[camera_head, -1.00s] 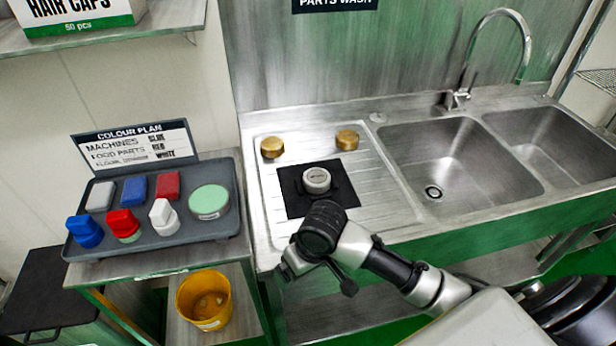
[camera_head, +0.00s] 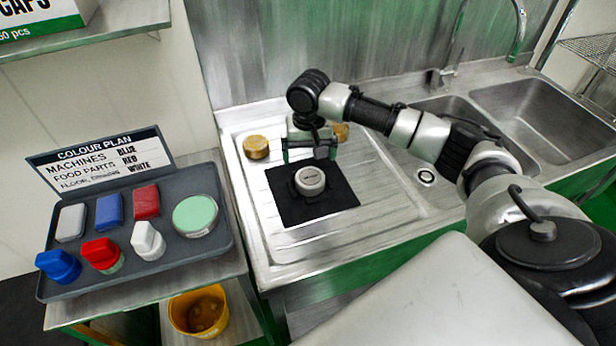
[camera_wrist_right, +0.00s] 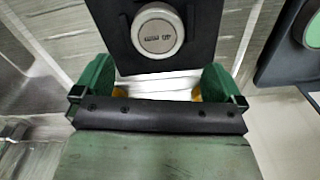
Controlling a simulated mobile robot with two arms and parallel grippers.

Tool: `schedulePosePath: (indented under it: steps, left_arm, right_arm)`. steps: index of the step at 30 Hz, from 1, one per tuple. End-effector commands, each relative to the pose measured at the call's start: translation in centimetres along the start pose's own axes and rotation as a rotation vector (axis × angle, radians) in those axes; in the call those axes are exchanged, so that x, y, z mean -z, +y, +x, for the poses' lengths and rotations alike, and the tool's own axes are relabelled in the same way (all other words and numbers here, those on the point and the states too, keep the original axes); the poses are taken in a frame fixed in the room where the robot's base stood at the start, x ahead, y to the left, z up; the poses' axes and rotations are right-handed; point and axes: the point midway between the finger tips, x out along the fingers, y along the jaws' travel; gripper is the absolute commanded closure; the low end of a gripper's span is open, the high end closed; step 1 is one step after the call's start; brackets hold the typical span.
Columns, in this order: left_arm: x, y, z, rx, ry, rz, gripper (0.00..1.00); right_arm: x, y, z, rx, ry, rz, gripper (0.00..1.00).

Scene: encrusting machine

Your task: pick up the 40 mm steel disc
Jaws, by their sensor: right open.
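A round grey steel disc (camera_head: 310,180) with small dark lettering on top sits on a black mat (camera_head: 335,200) on the ribbed drainboard. Low dark pieces show beside it. The disc also shows at the top of the right wrist view (camera_wrist_right: 158,31), with the mat around it. My right gripper (camera_head: 310,152) is above the drainboard, just behind the disc in the head view. In the right wrist view its green fingers (camera_wrist_right: 160,80) are apart with nothing between them; the disc lies beyond the fingertips. My left gripper is not in view.
A brass-coloured round piece (camera_head: 256,147) and another (camera_head: 341,131), partly hidden by my gripper, stand behind the mat. Sink basins (camera_head: 545,110) lie to the right. A grey tray (camera_head: 225,235) with coloured blocks and a green-topped round item is at left. A yellow bucket (camera_head: 185,318) sits below.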

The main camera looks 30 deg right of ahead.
Motion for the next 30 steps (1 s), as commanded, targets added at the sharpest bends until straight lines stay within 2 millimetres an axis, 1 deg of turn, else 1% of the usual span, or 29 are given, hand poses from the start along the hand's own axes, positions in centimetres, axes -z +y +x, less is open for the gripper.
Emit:
schedulePosePath:
  steps: [1, 3, 6, 11, 15, 19, 22, 28, 30]
  left_arm:
    - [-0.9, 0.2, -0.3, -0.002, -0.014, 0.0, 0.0]
    - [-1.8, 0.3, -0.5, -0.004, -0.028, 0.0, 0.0]
    - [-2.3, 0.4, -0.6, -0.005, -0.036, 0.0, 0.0]
    - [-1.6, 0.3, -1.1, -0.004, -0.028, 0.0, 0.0]
    - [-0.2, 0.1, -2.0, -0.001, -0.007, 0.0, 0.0]
    - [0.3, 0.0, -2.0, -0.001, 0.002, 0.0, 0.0]
    - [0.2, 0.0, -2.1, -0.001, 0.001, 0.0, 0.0]
    - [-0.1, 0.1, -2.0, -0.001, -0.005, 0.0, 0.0]
    - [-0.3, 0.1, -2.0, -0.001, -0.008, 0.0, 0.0]
  right_arm:
    - [-0.1, 0.0, 0.9, -0.001, -0.003, -0.001, 0.0]
    - [-0.1, -0.1, 1.8, 0.0, -0.002, -0.001, 0.0]
    - [-0.1, -0.1, 2.8, 0.0, 0.0, -0.002, 0.0]
    - [-0.1, 0.1, 3.9, -0.001, -0.001, -0.002, 0.0]
    - [-0.3, 0.6, 6.0, -0.002, -0.002, -0.003, 0.0]
    - [-0.3, 0.4, 7.7, 0.0, 0.001, -0.004, 0.0]
    - [-0.2, 0.4, 8.2, 0.001, 0.002, -0.004, 0.0]
    - [-0.2, 0.4, 8.3, 0.001, 0.003, -0.004, 0.0]
    - [-0.2, 0.4, 8.3, 0.001, 0.003, -0.004, 0.11]
